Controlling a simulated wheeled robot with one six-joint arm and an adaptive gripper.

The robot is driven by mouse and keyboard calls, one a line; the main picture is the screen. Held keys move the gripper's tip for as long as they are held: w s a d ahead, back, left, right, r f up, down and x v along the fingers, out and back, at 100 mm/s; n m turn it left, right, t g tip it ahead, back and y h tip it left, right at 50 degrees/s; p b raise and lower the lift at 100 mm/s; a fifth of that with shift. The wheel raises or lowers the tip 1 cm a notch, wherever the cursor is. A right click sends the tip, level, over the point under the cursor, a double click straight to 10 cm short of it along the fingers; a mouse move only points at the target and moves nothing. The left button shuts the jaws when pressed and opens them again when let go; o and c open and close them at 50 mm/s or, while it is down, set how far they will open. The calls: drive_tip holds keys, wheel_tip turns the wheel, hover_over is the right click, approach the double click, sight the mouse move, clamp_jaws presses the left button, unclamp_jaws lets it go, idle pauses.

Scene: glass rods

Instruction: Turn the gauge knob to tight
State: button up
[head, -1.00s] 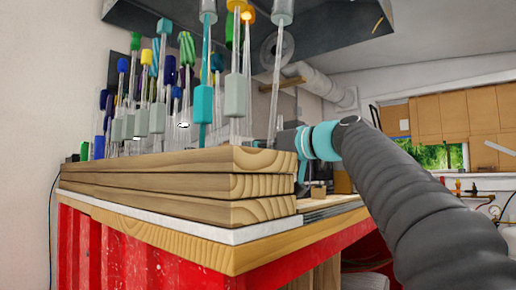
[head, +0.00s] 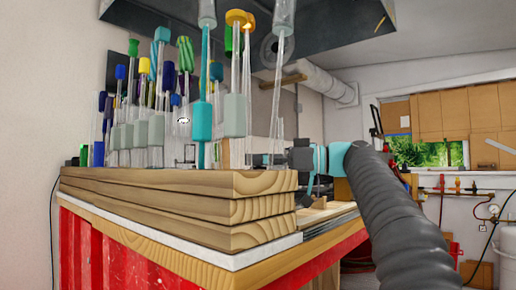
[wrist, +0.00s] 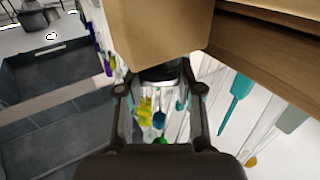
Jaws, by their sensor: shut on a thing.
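My gripper (wrist: 160,90) is shut on a dark round piece (wrist: 160,73) in the wrist view. This piece sits against the face of a wooden block (wrist: 165,30) and looks like the gauge knob. Any dial or marking for tight is not visible. In the head view my gripper (head: 262,159) points left, just above the top of the stacked planks. What it holds is hard to make out there behind the glass rods.
Several upright glass rods with coloured ends (head: 160,125) stand close to my gripper. Stacked planks (head: 180,185) lie in front of it on a red bench (head: 130,265). A dark hood (head: 300,35) hangs above. A pressure gauge (head: 493,210) shows on the far wall.

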drive_tip(key=shift+n+g+y+p, duration=0.3)
drive_tip(key=shift+n+g+p, duration=0.5)
drive_tip(key=shift+n+g, duration=0.85)
drive_tip(key=shift+n+g+p, duration=0.35)
drive_tip(key=shift+n+g, duration=0.2)
drive_tip(key=shift+g, duration=1.3)
drive_tip(key=o, duration=1.2)
drive_tip(key=shift+s+m+t+b, duration=0.1)
drive_tip(key=shift+m+t+b, duration=0.2)
drive_tip(key=shift+m+t, duration=0.6)
